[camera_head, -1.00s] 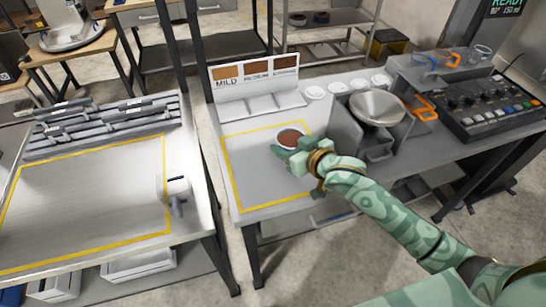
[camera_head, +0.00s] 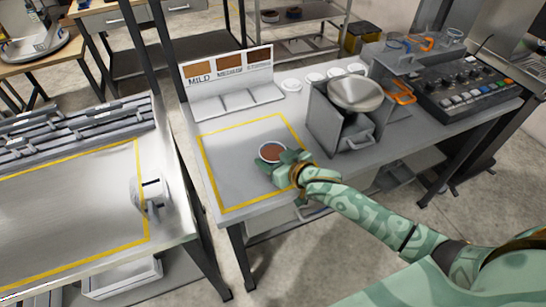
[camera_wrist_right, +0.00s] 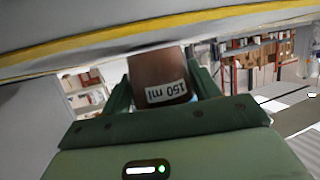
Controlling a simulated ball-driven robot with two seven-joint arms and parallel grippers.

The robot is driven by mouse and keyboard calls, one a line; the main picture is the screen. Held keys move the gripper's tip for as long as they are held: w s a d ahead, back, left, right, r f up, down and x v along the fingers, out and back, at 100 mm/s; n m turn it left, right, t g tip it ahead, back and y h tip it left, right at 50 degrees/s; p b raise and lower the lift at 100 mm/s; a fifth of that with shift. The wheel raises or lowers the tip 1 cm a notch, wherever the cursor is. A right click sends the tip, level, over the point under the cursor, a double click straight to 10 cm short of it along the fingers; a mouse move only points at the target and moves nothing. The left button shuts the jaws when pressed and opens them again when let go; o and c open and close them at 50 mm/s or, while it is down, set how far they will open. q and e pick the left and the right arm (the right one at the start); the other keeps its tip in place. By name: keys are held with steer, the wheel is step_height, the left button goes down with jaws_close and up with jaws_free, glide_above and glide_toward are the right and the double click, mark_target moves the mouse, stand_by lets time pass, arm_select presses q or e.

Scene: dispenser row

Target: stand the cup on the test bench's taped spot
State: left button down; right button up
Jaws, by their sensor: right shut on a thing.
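The cup (camera_head: 271,152) has a white rim and brown contents. It is at the right part of the yellow-taped area (camera_head: 226,205) on the test bench (camera_head: 184,125). My right gripper (camera_head: 279,160) is shut on the cup from the near right side. In the right wrist view the cup (camera_wrist_right: 158,75), labelled "150 ml", sits between both fingers (camera_wrist_right: 160,95). I cannot tell whether its base touches the bench top. My left gripper is not in view.
A grey dispenser with a metal bowl (camera_head: 355,93) stands right of the taped area. A button panel (camera_head: 465,90) is farther right. A colour chart stand (camera_head: 228,85) is behind. The left part of the taped area is clear. Another taped bench (camera_head: 60,215) is at left.

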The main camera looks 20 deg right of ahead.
steer(key=o, duration=1.1)
steer(key=shift+f, duration=0.1)
steer(key=shift+s+r, duration=0.2)
steer(key=p+v, duration=0.3)
steer(key=v, duration=0.8)
steer(key=shift+s+d+r, duration=0.15)
steer(key=shift+s, duration=0.1)
